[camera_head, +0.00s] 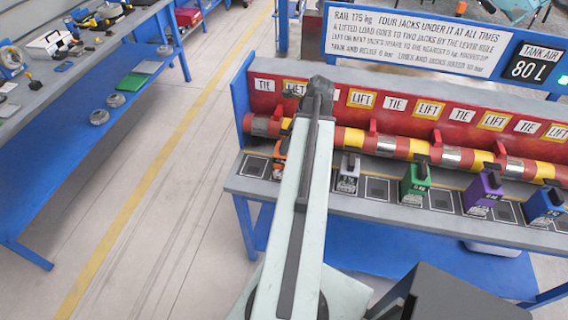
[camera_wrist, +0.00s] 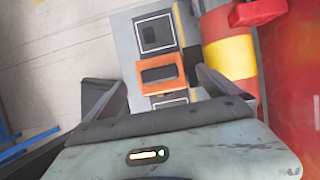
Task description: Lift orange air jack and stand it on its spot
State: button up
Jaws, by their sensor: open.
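The orange air jack (camera_head: 280,152) stands on the grey bench at its left end, partly hidden by my arm in the head view. In the wrist view the orange jack (camera_wrist: 146,78) shows from above as an orange frame with a dark middle. My gripper (camera_wrist: 162,80) is open, its two dark fingers on either side of the jack, with visible gaps. I cannot tell its height above the jack. A dark square spot (camera_wrist: 157,34) lies beside the jack; the head view also shows a square spot (camera_head: 254,167) left of it. The jack's base is hidden.
A red and yellow banded rail (camera_head: 395,147) runs along the bench behind the jacks. Silver (camera_head: 348,176), green (camera_head: 415,183), purple (camera_head: 483,194) and blue (camera_head: 543,207) jacks stand to the right, with square spots between them. A red panel with TIE and LIFT labels rises behind.

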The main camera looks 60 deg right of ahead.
aim_at(284, 158)
jog(key=b+x, duration=0.5)
jog(key=x, duration=0.2)
jog(key=shift+r, duration=0.2)
jog(key=c, duration=2)
jog(key=shift+r, duration=0.15)
